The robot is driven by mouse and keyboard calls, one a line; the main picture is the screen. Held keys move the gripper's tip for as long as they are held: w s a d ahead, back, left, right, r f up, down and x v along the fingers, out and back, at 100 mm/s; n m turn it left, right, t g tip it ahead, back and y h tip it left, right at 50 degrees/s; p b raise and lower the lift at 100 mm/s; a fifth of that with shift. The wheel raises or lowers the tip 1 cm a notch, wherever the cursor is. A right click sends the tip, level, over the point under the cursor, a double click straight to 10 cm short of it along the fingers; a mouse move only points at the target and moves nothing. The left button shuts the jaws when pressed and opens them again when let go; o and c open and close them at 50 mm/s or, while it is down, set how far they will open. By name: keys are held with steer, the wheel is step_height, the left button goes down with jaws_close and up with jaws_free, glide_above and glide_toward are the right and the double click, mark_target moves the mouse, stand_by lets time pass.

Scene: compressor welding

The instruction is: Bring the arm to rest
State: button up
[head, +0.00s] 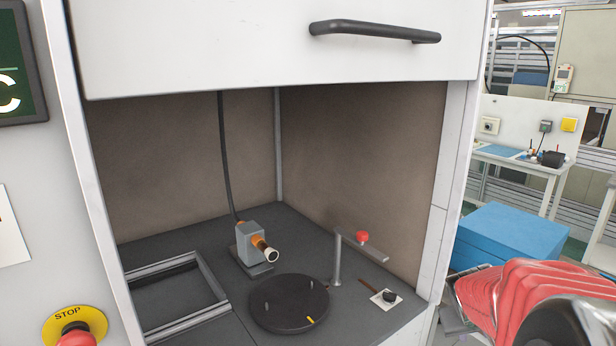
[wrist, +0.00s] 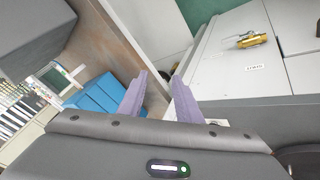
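My gripper (wrist: 158,98) shows in the wrist view as two purple-grey fingers standing apart with nothing between them. It is open and empty. In the head view, part of my red and dark arm shows at the lower right corner, outside the welding booth. The gripper fingers cannot be made out in the head view.
The booth, its white door (head: 270,50) raised, holds a round turntable (head: 288,305), a grey torch unit (head: 252,245), a square frame (head: 172,295) and a red-knobbed lever (head: 362,238). A stop button (head: 75,330) is at left. Blue boxes (head: 510,235) stand at right.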

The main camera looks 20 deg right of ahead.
steer(key=s+a+r+n+y, duration=0.1)
steer(key=s+a+r+y, duration=0.1)
steer(key=a, duration=0.9)
steer(key=s+a+r+n+t+y, duration=0.1)
steer(key=s+a+r+y, duration=0.1)
steer(key=a, duration=1)
steer(key=s+a+r+n+t+y, duration=0.1)
steer(key=s+a+r+n+y, duration=0.1)
steer(key=a, duration=1)
steer(key=shift+v, duration=1.2)
steer(key=shift+s+f, duration=0.1)
steer(key=shift+c, duration=0.5)
